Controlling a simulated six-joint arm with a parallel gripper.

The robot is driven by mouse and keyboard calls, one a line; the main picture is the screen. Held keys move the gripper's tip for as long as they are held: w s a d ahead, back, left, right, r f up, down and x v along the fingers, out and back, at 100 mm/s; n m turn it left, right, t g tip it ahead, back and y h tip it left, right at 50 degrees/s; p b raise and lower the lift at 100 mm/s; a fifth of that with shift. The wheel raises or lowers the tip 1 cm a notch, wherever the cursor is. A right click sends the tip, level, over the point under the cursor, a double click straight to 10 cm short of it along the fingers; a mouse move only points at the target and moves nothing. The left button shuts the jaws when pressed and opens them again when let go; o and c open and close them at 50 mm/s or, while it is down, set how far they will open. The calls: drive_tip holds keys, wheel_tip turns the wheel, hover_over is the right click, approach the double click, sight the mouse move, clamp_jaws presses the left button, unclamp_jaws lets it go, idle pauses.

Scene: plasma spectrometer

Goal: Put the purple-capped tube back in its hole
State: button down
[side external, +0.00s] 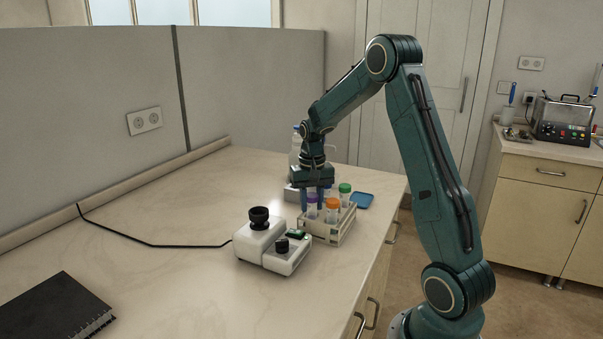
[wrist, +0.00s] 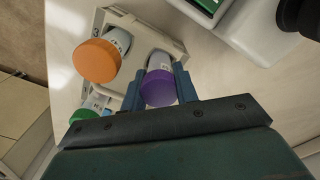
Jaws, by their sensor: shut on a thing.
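The purple-capped tube (side external: 311,199) is upright in my gripper (side external: 312,196), whose blue fingers are shut on it from both sides. In the wrist view the purple cap (wrist: 158,88) sits between the two fingers (wrist: 158,76). The pale rack (side external: 345,231) is under and beside the tube; the wrist view shows the rack's end (wrist: 172,44) close to the tube. Whether the tube's lower end is inside a hole is hidden. An orange-capped tube (side external: 332,206) and a green-capped tube (side external: 345,191) stand in the rack.
The white spectrometer (side external: 272,245) with black knobs stands just left of the rack. A bottle (side external: 296,146) stands behind my gripper. A black notebook (side external: 55,312) lies front left; the bench between is mostly clear.

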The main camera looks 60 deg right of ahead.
drive_tip(key=shift+f, duration=0.1)
drive_tip(key=c, duration=1.1)
unclamp_jaws()
wheel_tip(320, 180, up, 12)
drive_tip(key=shift+r, duration=0.15)
